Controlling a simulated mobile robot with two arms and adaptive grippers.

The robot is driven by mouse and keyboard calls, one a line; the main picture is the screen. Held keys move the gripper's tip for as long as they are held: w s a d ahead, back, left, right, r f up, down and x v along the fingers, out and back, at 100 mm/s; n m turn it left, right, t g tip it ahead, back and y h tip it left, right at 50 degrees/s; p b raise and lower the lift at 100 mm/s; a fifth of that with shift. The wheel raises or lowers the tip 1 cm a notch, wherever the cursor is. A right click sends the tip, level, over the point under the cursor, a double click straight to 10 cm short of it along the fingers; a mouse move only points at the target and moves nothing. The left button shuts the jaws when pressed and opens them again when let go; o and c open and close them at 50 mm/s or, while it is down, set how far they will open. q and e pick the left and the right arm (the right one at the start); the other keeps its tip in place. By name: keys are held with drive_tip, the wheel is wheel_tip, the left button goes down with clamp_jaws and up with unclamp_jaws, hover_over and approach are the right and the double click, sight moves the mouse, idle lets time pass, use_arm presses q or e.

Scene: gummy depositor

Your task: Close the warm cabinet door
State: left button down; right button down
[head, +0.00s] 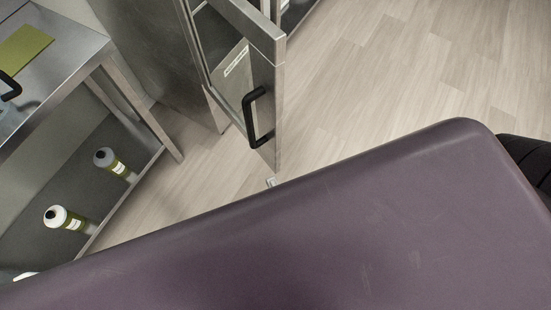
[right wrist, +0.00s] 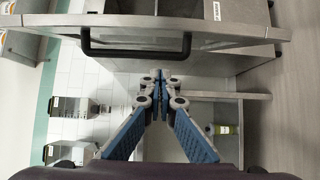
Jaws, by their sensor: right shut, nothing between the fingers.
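The warm cabinet door (head: 268,76) stands open in the head view, metal-framed with a black bar handle (head: 250,118) on its face. In the right wrist view the door (right wrist: 245,30) spans the top, with its black handle (right wrist: 137,52) at upper left of centre. My right gripper (right wrist: 160,76) is shut and empty, its fingertips appearing just below the handle; whether they touch the door I cannot tell. In the head view that gripper is largely hidden behind my purple body part. My left gripper is not in view.
A steel table (head: 70,76) with bottles (head: 68,217) on its lower shelf stands at left in the head view. The cabinet's grey metal side (head: 150,45) is behind the door. Clear wooden floor (head: 390,70) lies to the right of the door.

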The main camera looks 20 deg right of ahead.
drive_tip(key=b, duration=0.3)
hover_over(274, 148)
drive_tip(key=s+a, duration=0.4)
drive_tip(key=a, duration=0.1)
drive_tip(key=shift+w+a+f, duration=0.1)
drive_tip(key=shift+a, duration=0.05)
drive_tip(key=d, duration=0.2)
drive_tip(key=w+d, duration=0.1)
drive_tip(key=d, duration=0.1)
drive_tip(key=shift+b, duration=0.3)
drive_tip(key=shift+d, duration=0.1)
